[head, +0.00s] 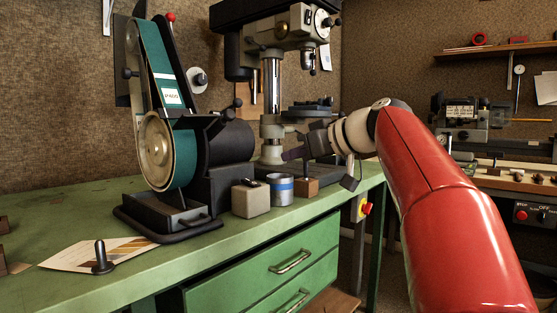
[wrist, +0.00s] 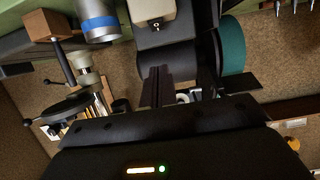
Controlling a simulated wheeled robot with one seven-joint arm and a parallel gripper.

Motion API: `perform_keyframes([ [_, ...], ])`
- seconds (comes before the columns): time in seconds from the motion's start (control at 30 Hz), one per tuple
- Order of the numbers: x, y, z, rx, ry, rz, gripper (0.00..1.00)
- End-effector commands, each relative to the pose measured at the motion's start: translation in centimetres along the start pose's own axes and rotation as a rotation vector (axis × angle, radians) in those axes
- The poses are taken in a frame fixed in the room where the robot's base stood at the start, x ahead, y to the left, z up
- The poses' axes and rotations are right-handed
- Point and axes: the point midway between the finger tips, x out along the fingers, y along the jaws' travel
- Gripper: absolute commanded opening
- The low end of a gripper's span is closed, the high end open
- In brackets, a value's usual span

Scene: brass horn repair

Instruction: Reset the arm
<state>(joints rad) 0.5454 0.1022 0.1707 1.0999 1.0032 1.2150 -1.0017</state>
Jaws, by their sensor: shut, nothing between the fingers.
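My red arm reaches in from the right of the head view. My gripper (head: 290,154) is at its end, pointing left, in the air above the back right part of the green bench (head: 70,291). The dark fingers also show in the wrist view (wrist: 157,82), pressed together with nothing between them. In the head view the gripper is in front of the drill press (head: 273,95) and to the right of the belt grinder (head: 158,110). I cannot tell its exact distance from the drill press.
A beige block (head: 251,199), a grey can with a blue band (head: 281,189) and a wooden block (head: 307,187) stand on the bench below my gripper. A paper card (head: 85,258) and a black peg (head: 102,260) are at front left. A lathe (head: 470,130) stands at right.

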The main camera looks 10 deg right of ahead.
Motion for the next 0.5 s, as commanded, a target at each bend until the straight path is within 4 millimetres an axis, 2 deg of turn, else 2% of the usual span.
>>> perform_keyframes([
  [0.17, -1.0, -0.01, 0.31, 0.0, 0.0, -0.001, 0.0],
  [0.5, -1.02, -0.12, 0.37, 0.002, -0.003, -0.001, 0.0],
])
